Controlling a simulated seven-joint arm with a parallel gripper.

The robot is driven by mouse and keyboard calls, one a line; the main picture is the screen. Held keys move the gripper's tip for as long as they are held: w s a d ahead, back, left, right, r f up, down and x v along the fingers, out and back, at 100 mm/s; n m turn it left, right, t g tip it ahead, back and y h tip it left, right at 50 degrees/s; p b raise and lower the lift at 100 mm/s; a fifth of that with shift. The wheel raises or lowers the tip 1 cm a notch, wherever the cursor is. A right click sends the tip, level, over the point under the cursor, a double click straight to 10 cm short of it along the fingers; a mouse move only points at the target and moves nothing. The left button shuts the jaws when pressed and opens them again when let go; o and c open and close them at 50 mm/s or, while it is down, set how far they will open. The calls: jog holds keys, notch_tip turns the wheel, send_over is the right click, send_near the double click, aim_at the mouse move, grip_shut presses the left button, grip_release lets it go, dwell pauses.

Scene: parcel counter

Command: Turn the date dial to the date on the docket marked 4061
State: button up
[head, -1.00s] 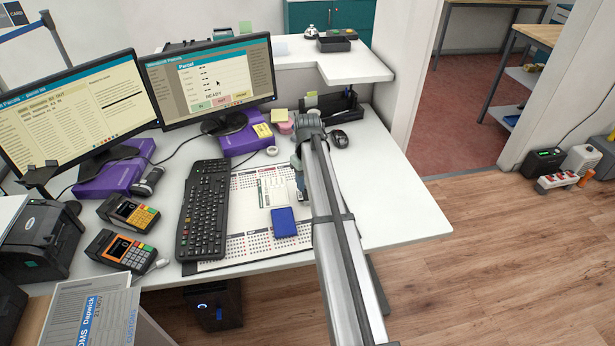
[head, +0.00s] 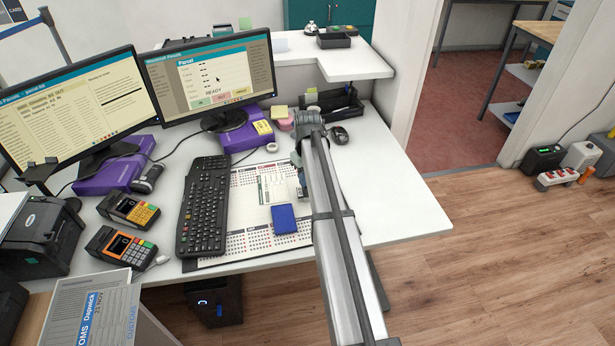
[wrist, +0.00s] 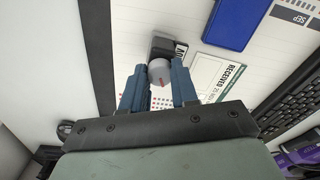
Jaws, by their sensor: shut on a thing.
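In the wrist view a grey round dial (wrist: 160,72) with a red mark sits on a small black device (wrist: 163,47). My gripper (wrist: 158,76) is shut on the dial, one blue-grey finger on each side. A card (wrist: 222,78) printed "RECEIVED" with a date lies flat beside the device; the date is too small to read surely. In the head view a pale card (head: 272,189) lies on the desk mat, left of my arm. I cannot make out the number 4061 anywhere. My arm hides the dial in the head view.
A blue pad (head: 285,219) lies on the printed desk mat (head: 240,243), close to the device. A black keyboard (head: 203,205) is to the left. The desk right of my arm is clear.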

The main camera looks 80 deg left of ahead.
dwell(0.4)
jog(key=m, duration=0.5)
jog(key=shift+m, duration=0.4)
jog(key=m, duration=0.6)
jog(key=o, duration=0.7)
jog(key=shift+o, duration=0.2)
jog(key=shift+r, duration=3.5)
